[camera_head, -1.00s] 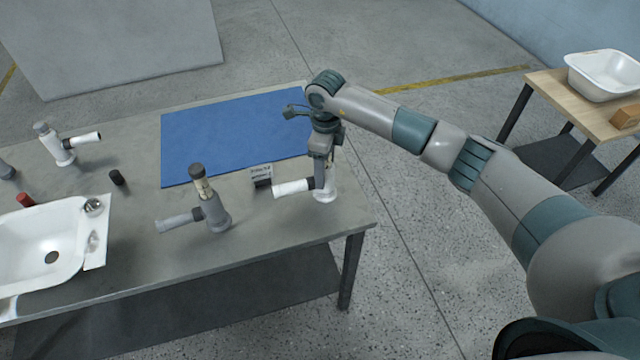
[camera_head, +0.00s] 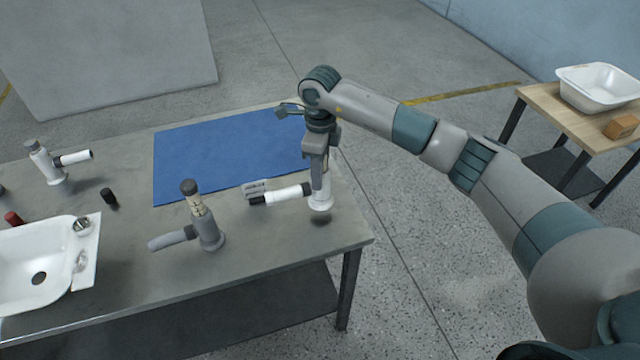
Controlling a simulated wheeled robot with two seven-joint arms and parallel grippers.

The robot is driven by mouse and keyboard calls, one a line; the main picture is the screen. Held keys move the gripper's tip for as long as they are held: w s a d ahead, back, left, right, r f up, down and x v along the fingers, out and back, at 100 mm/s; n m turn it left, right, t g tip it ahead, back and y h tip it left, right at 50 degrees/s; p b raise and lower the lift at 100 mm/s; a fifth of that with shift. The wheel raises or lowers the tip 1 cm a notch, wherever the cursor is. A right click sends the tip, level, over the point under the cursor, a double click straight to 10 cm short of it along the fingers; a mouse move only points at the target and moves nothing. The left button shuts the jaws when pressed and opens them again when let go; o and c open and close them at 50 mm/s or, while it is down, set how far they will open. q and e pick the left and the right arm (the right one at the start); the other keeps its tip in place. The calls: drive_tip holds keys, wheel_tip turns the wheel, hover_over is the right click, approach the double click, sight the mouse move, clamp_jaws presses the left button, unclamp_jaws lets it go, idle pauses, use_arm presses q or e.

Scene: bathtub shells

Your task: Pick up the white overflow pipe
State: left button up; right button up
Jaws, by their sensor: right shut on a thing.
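A white overflow pipe (camera_head: 321,199) with a white side arm and a dark end is near the right end of the grey table. My right gripper (camera_head: 318,165) comes down from above and is shut on its upright part, hiding the top. The pipe is upright, and a shadow under its base suggests it is slightly off the table. Another white pipe (camera_head: 50,168) with a grey cap stands at the far left. My left gripper is not in view.
A grey pipe (camera_head: 208,232) stands left of the held one. A blue mat (camera_head: 215,150) lies behind. A white tub shell (camera_head: 30,265), a black cap (camera_head: 109,197) and a red cap (camera_head: 13,218) are at left. A wooden side table (camera_head: 545,98) holds a white basin (camera_head: 598,85) and a brown block (camera_head: 621,127).

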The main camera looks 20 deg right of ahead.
drive_tip(key=s+d+r+b, duration=0.4)
drive_tip(key=s+r, duration=0.3)
drive_tip(key=s, duration=0.4)
drive_tip(key=shift+d, duration=0.15)
drive_tip(key=shift+f, duration=0.1)
